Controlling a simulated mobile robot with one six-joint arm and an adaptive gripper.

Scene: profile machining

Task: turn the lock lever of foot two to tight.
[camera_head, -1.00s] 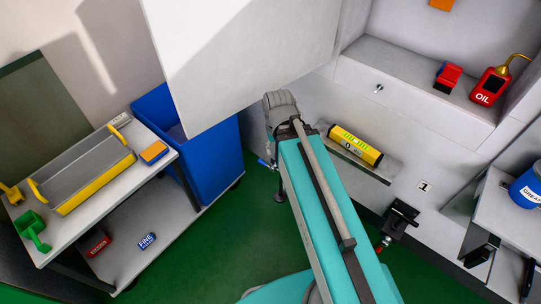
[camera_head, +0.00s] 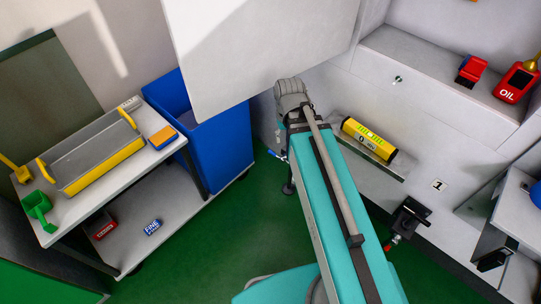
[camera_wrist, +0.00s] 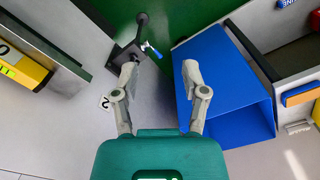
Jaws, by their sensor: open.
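Foot two (camera_wrist: 134,48) is a dark bracket with a round-ended post, beside the label 2 (camera_wrist: 105,103) in the wrist view. Its lock lever (camera_wrist: 151,49) has a blue handle and sticks out from the bracket toward the right. In the head view the blue lever (camera_head: 277,155) shows just left of my arm, above a foot pad (camera_head: 288,188). My gripper (camera_wrist: 159,76) is open and empty, its left finger close below the bracket in the picture. I cannot tell whether they touch.
A blue bin (camera_wrist: 228,85) stands close by my right finger. A shelf with a yellow level (camera_head: 369,139) is right of my arm in the head view. A cart (camera_head: 180,215) stands left; green floor lies between.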

